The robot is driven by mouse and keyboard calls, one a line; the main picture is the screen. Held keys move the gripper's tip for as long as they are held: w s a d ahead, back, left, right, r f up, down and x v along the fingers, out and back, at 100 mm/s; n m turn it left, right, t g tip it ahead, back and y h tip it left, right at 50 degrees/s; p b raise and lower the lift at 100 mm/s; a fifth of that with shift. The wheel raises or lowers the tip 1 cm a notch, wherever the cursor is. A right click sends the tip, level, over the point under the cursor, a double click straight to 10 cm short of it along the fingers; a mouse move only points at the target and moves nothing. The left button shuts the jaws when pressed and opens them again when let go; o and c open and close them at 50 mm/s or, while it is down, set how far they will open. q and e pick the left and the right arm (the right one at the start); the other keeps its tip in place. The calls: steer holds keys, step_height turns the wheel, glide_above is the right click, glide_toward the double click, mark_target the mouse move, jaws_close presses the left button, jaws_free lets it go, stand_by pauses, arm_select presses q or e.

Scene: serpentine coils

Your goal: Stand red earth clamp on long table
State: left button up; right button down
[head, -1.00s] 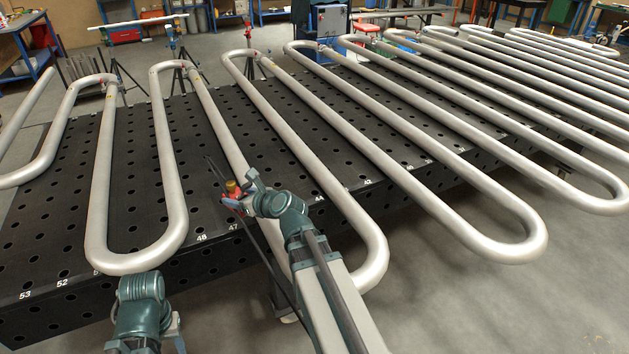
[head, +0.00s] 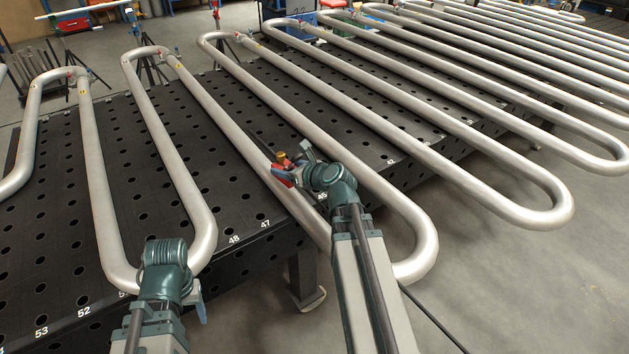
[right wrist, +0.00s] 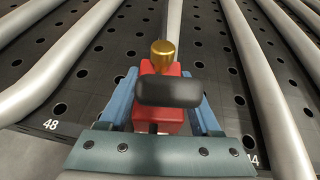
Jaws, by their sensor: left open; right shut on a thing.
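The red earth clamp (right wrist: 160,84), with a brass knob on its far end and a dark rounded part, is held between the blue fingers of my right gripper (right wrist: 165,110) in the right wrist view. In the head view the clamp (head: 284,171) shows small and red, left of my right wrist, over a coil pipe near the table's front edge. Whether it touches the table is hidden. The long table (head: 60,262) is black, with rows of round holes and numbers along its front edge. My left gripper (head: 199,302) is mostly hidden behind its wrist at the front edge, holding nothing I can see.
Silvery serpentine pipe coils (head: 402,116) lie across the table and overhang its front edge, leaving strips of bare holed tabletop between them. A dark cable (head: 432,318) runs off to the lower right. Blue workshop cabinets (head: 287,8) stand behind.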

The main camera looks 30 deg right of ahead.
steer(key=s+d+f+m+h+b, duration=0.1)
steer(key=s+d+f+b, duration=0.1)
steer(key=s+d, duration=0.5)
steer(key=s+d+f+h+b, duration=0.1)
steer(key=s+d+f+b, duration=0.15)
steer(key=d, duration=0.75)
steer(key=shift+y, duration=0.3)
steer(key=w+a, duration=0.1)
steer(key=w, duration=0.3)
steer(key=w+a+f, duration=0.1)
steer(key=w+a, duration=0.1)
steer(key=w, duration=0.3)
steer(key=w+a+b, duration=0.1)
steer(key=w, duration=0.4)
steer(key=shift+w+a+f, duration=0.2)
steer(key=shift+w, duration=0.05)
steer(key=f+b, duration=0.3)
steer(key=shift+w+a+f, duration=0.1)
steer(key=shift+w+f, duration=0.2)
steer(key=shift+w, duration=0.05)
steer(key=shift+b, duration=0.3)
steer(key=shift+f, duration=0.15)
steer(key=shift+c, duration=0.4)
jaws_free()
